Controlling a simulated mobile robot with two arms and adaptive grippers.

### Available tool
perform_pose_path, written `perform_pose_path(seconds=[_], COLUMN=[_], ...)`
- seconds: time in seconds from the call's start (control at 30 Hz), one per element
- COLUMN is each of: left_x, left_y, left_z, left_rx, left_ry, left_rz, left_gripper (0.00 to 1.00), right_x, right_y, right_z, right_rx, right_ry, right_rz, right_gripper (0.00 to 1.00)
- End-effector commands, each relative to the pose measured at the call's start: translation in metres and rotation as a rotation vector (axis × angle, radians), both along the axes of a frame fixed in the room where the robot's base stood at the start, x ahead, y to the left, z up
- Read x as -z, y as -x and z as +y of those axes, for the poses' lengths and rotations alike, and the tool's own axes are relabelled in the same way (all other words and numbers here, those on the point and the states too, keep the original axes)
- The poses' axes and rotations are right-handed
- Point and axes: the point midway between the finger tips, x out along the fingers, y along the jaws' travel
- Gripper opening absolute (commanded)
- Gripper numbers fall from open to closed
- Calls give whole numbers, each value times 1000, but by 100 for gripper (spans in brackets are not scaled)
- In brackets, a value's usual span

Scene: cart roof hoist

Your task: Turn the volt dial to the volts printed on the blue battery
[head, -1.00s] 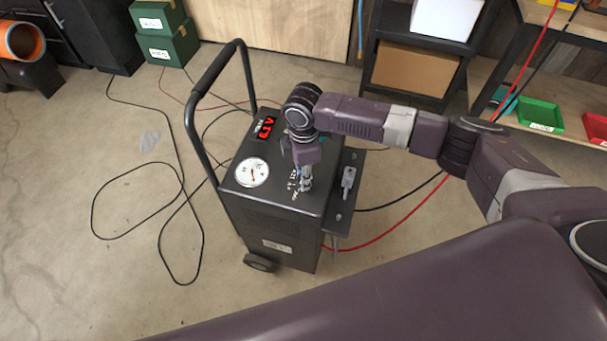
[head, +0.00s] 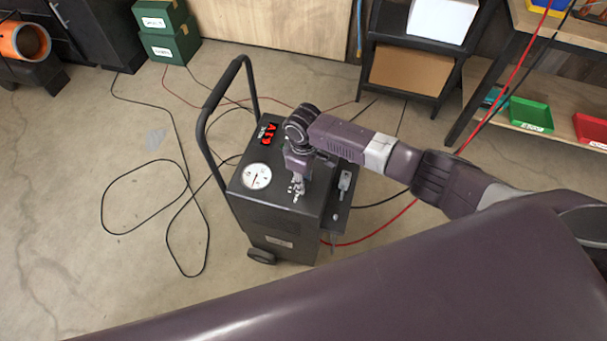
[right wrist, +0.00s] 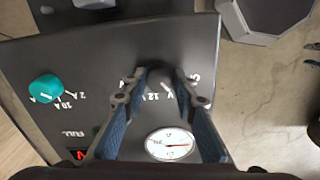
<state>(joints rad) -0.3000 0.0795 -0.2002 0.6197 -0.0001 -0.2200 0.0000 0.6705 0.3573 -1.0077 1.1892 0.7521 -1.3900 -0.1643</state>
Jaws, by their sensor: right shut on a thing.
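The dark charger cart (head: 285,225) stands in the middle of the head view. My right gripper (head: 297,188) reaches down onto its top panel. In the right wrist view my right gripper (right wrist: 160,80) has its two fingers on either side of the dark volt dial (right wrist: 165,87), shut on it. A white pointer mark shows on the dial, and a "12 V" print is beside it; another label is partly hidden by the right finger. The exact setting is hard to tell. The blue battery is not in view. My left gripper is not in view.
A teal knob (right wrist: 46,88) with ampere labels and a round white gauge (right wrist: 170,145) are on the same panel. A red-lit display (head: 268,133) and a tall handle (head: 203,125) are on the cart. A grey clamp (head: 345,180) lies on its side shelf. Cables cross the floor.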

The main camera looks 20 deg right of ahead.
Motion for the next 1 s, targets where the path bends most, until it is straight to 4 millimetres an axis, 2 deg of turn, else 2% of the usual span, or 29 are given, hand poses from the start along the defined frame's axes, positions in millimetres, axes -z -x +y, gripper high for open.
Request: perform_pose_path(seconds=[0.03,0.3,0.93,0.97,1.0], left_x=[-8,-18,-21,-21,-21], left_y=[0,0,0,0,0], left_z=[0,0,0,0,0], left_rx=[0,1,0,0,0], left_ry=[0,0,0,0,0], left_rz=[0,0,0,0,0], left_gripper=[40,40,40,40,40], right_x=[-3,-2,0,0,0], right_y=[1,0,0,0,0], right_z=[1,0,0,0,0], right_rx=[32,156,200,200,200], right_ry=[-1,0,0,0,0], right_rz=[3,1,-1,-1,-1], right_gripper=[2,2,2,29,34])
